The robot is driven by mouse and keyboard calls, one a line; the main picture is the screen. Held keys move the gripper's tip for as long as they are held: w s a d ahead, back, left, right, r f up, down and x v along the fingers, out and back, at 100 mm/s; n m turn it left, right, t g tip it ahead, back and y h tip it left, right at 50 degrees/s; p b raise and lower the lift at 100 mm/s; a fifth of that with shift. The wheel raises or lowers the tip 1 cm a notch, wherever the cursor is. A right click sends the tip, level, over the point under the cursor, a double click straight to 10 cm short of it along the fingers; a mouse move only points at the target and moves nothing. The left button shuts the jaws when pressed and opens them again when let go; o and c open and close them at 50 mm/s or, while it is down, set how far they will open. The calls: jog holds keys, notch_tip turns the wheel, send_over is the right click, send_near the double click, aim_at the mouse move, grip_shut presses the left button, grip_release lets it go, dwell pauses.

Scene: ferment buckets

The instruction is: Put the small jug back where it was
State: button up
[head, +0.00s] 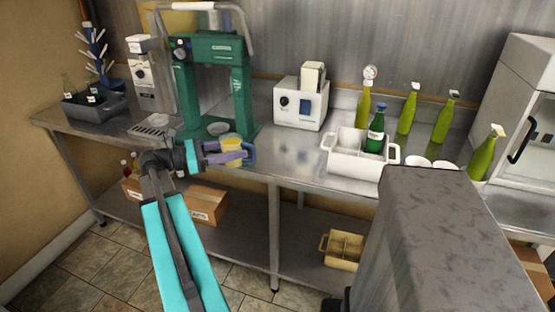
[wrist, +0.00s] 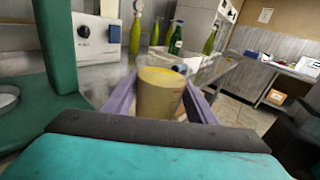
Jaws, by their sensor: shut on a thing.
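The small jug (head: 231,138) is a yellowish vessel, with a blue part beside it that may be its handle. In the wrist view the jug (wrist: 160,94) is upright between the purple fingers of my gripper (wrist: 160,105). My gripper (head: 226,152) is shut on it, by the front edge of the steel counter (head: 290,160), just right of the green press-like frame (head: 243,95). The fingers hide part of the jug's side in the head view. I cannot tell whether its base touches the counter.
A white box device (head: 300,104) stands behind to the right. A white two-handled crate (head: 355,163) holds a dark green bottle (head: 376,128). Several yellow-green bottles (head: 408,112) stand near the wall. The counter between the green frame and the crate is mostly clear.

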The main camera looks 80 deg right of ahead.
jog(key=shift+s+d+r+m+g+y, duration=0.15)
jog(key=shift+s+y, duration=0.15)
jog(key=shift+s, duration=0.35)
jog(key=shift+s+d+r+m+g+y, duration=0.15)
jog(key=shift+s+y, duration=0.15)
jog(key=shift+s, duration=0.35)
jog(key=shift+f, duration=0.1)
jog(key=s+d, duration=0.3)
jog(key=s+d+f, duration=0.1)
jog(key=s+d, duration=0.2)
jog(key=d, duration=0.1)
jog(key=s+d+p, duration=0.1)
jog(key=s+d, duration=0.2)
jog(key=d, duration=0.1)
jog(key=shift+d+f, duration=0.2)
jog(key=shift+s+d, duration=0.35)
jog(key=shift+d, duration=0.05)
jog(key=shift+s+d+f, duration=0.1)
jog(key=shift+d+f, duration=0.05)
jog(key=shift+f, duration=0.15)
jog(key=shift+f+p, duration=0.3)
jog(key=shift+f, duration=1.2)
jog(key=shift+f, duration=0.1)
